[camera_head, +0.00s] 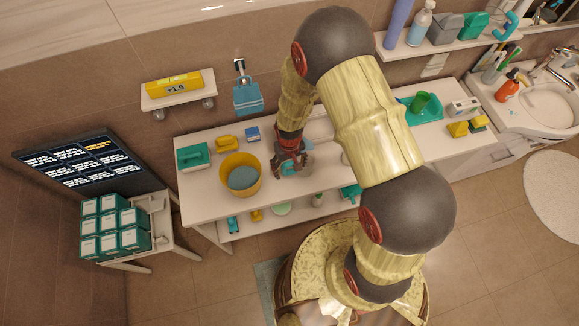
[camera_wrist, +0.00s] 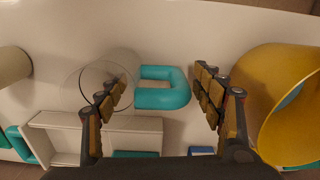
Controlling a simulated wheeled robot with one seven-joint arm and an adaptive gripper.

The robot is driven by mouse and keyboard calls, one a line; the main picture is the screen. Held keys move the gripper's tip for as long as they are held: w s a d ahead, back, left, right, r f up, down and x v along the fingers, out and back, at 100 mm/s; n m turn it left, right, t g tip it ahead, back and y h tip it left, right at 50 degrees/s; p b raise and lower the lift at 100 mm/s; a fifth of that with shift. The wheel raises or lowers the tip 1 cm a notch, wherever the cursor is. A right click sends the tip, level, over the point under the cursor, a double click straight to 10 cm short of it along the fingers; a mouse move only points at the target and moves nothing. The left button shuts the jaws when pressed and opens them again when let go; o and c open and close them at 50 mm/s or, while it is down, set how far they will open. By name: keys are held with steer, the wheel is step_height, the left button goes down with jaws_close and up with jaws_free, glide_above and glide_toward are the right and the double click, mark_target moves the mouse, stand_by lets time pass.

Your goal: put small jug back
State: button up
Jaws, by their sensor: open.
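The small jug looks like a clear round vessel (camera_wrist: 88,88) with a thick teal handle (camera_wrist: 168,90), seen from above in the wrist view. It stands on the white bench top (camera_head: 222,142). In the head view the jug (camera_head: 308,166) is partly hidden by my gripper (camera_head: 290,166). In the wrist view my gripper (camera_wrist: 160,88) is open, with one finger on each side of the handle. The left finger overlaps the clear body in the picture. The handle lies between the fingers, and I cannot tell if either finger touches the jug.
A yellow bucket (camera_head: 253,187) stands close to my right finger in the wrist view (camera_wrist: 272,84). A white tray-like holder (camera_wrist: 140,125) and a pale cylinder (camera_wrist: 12,66) are nearby. A teal box (camera_head: 193,156) stands at the bench's left end. A lower shelf (camera_head: 262,229) holds several items.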

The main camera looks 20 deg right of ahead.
step_height(320, 180, up, 11)
steer(key=shift+r, duration=0.15)
step_height(320, 180, up, 12)
steer(key=d+t, duration=0.1)
steer(key=s+d+r+t, duration=0.2)
steer(key=s+r, duration=0.5)
steer(key=r, duration=0.4)
steer(key=s+d+r+m+t, duration=0.1)
steer(key=s+d+r+t, duration=0.1)
steer(key=s+r, duration=0.6)
step_height(320, 180, up, 4)
steer(key=shift+s+d+f+t, duration=0.2)
steer(key=shift+d+f+t, duration=0.05)
steer(key=shift+d+t, duration=0.1)
step_height(320, 180, down, 17)
steer(key=b, duration=1.7)
steer(key=shift+r, duration=0.15)
